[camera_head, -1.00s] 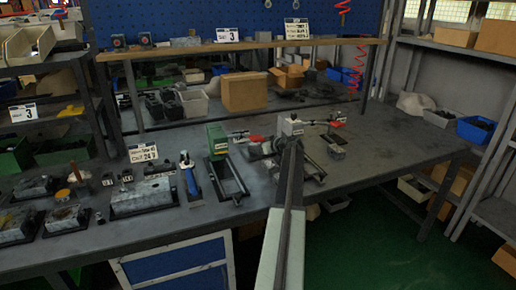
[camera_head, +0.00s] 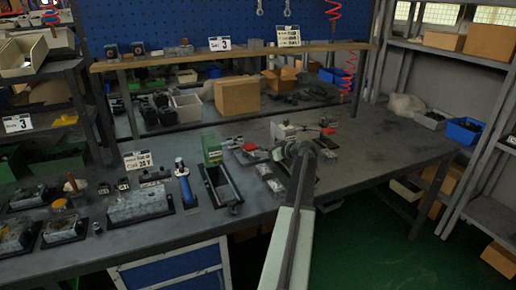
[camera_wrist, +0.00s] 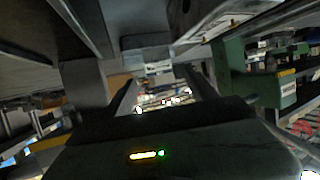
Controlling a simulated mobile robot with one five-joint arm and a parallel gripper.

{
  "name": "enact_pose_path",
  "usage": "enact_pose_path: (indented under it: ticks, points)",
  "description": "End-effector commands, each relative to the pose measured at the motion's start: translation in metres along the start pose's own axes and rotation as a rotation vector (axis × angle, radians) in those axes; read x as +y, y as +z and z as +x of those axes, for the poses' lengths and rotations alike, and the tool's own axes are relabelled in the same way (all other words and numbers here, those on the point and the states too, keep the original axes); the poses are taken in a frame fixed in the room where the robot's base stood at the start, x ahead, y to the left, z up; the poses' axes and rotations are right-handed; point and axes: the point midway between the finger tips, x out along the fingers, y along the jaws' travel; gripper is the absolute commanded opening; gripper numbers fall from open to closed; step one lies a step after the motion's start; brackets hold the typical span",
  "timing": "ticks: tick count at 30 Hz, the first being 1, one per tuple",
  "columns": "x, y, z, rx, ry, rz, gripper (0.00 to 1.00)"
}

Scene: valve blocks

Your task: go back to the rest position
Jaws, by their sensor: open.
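My arm reaches up from the bottom of the head view over the workbench (camera_head: 370,165). Its far end (camera_head: 300,150) is in front of a grey valve block (camera_head: 284,131) with red handles, and partly hides its base. The arm hides my gripper's jaws there. In the wrist view my gripper (camera_wrist: 158,92) shows two dark fingers standing apart, with nothing seen between them. A green block (camera_head: 211,147) on a dark rail frame stands left of the arm. A green block also shows at the right of the wrist view (camera_wrist: 236,78).
A blue-handled tool (camera_head: 183,182) and several grey metal blocks (camera_head: 139,205) sit on the left of the bench. A shelf (camera_head: 240,55) with a cardboard box (camera_head: 237,97) under it runs behind. The bench's right part is mostly clear. A rack (camera_head: 470,140) stands at the right.

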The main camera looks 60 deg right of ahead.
Motion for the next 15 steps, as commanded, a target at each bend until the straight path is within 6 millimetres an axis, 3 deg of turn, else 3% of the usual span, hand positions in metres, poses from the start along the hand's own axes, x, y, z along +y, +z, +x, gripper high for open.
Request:
enact_pose_path:
  ticks: [4,15]
  points:
    - [0.0002,-0.0002,-0.0128,0.0,0.001,0.0,0.67]
    - [0.0008,0.0008,-0.0132,0.0,0.001,0.0,0.67]
